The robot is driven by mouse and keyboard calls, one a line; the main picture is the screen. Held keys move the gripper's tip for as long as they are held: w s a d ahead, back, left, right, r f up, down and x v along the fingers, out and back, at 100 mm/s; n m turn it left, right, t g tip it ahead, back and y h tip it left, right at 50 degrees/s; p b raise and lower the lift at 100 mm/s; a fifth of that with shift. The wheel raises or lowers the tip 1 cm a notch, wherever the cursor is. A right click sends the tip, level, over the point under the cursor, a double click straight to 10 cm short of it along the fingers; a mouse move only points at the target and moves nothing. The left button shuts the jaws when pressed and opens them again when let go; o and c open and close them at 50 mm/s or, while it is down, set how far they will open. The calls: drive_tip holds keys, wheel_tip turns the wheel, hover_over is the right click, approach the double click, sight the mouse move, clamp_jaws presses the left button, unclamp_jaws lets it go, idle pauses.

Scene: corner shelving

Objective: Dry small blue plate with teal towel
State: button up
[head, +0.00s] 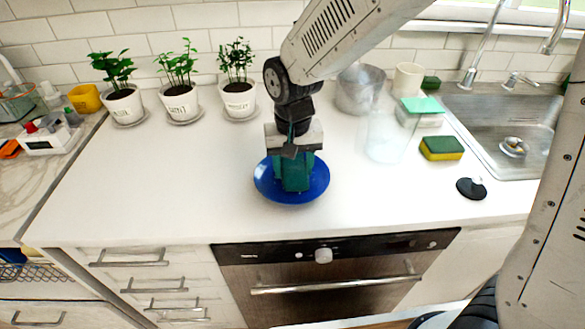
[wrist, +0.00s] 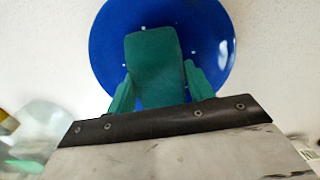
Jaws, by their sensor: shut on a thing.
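The small blue plate (head: 311,190) lies flat on the white counter, above the oven. My gripper (head: 295,180) points down over the middle of the plate, shut on the folded teal towel (head: 296,172). In the wrist view the towel (wrist: 155,70) covers the centre of the plate (wrist: 215,35) and hangs out on both sides. The towel looks to be at the plate's surface, but I cannot tell for sure that it touches. A few small pale spots show on the plate. My fingertips are hidden by the towel.
Potted plants (head: 180,103) stand along the back wall. To the right are a clear glass container (head: 386,138), a metal pot (head: 360,90), a sponge (head: 441,148), a black stopper (head: 471,188) and the sink (head: 510,125). The counter left of the plate is clear.

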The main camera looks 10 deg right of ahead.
sight(293, 174)
drive_tip(key=shift+w+d, duration=0.4)
drive_tip(key=shift+w, duration=0.2)
drive_tip(key=shift+s+a, duration=0.2)
drive_tip(key=shift+s, duration=0.55)
drive_tip(key=shift+s+a, duration=0.15)
drive_tip(key=shift+s, duration=0.6)
drive_tip(key=shift+s+a, duration=0.2)
drive_tip(key=shift+s, duration=0.55)
drive_tip(key=shift+w+d, duration=0.2)
drive_tip(key=shift+w, duration=0.5)
drive_tip(key=shift+w+d, duration=0.2)
drive_tip(key=shift+w, duration=0.45)
drive_tip(key=shift+r, duration=3.5)
